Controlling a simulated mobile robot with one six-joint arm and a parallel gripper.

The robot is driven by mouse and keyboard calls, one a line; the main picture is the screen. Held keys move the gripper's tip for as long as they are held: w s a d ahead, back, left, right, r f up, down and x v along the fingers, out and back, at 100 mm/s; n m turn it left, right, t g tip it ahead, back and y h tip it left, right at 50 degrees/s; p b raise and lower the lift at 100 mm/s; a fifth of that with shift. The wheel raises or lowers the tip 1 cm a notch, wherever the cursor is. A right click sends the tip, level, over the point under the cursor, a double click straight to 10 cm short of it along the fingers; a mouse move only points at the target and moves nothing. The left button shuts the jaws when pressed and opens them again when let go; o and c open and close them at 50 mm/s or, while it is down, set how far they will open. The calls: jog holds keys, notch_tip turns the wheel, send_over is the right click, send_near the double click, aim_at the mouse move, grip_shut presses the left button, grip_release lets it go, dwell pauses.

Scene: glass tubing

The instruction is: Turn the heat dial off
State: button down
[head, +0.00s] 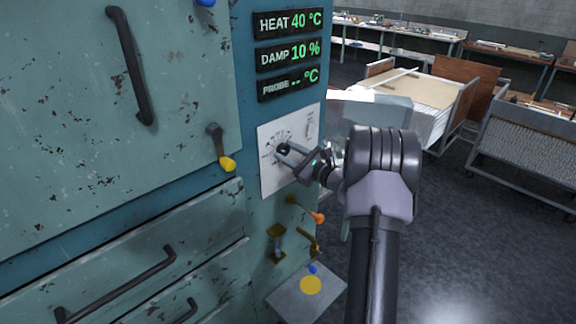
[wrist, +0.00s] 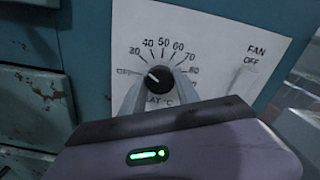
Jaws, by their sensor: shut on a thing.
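The heat dial (wrist: 160,79) is a round black knob on a white scale plate (wrist: 200,30) marked OFF and with numbers from 30 upward. Its pale pointer mark faces left and slightly up, near the OFF side of the scale. In the head view the dial (head: 283,148) is small and partly covered. My gripper (head: 288,150) is shut on the dial, with one grey finger on each side of it, as the wrist view (wrist: 161,88) shows. The heat display (head: 290,21) reads 40 °C.
A FAN switch (wrist: 243,82) is right of the dial. Below the plate, an orange-tipped lever (head: 318,217) and brass fittings (head: 276,240) stick out. Carts (head: 440,95) and open floor lie to the right.

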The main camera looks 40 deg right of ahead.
jog(key=n+b, duration=0.1)
jog(key=b, duration=0.2)
jog(key=n+b, duration=0.4)
jog(key=b, duration=0.1)
jog(key=shift+f+b, duration=0.35)
jog(key=n+b, duration=0.2)
jog(key=b, duration=0.1)
jog(key=shift+r, duration=0.2)
jog(key=shift+r+n+b, duration=0.15)
jog(key=shift+n+b, duration=0.25)
jog(key=shift+b, duration=0.1)
jog(key=c, duration=0.9)
grip_release()
jog(key=s+d+p, duration=0.1)
jog(key=s+p, duration=0.1)
jog(key=s, duration=1.5)
jog(key=shift+s+d, duration=0.2)
jog(key=shift+s, duration=0.05)
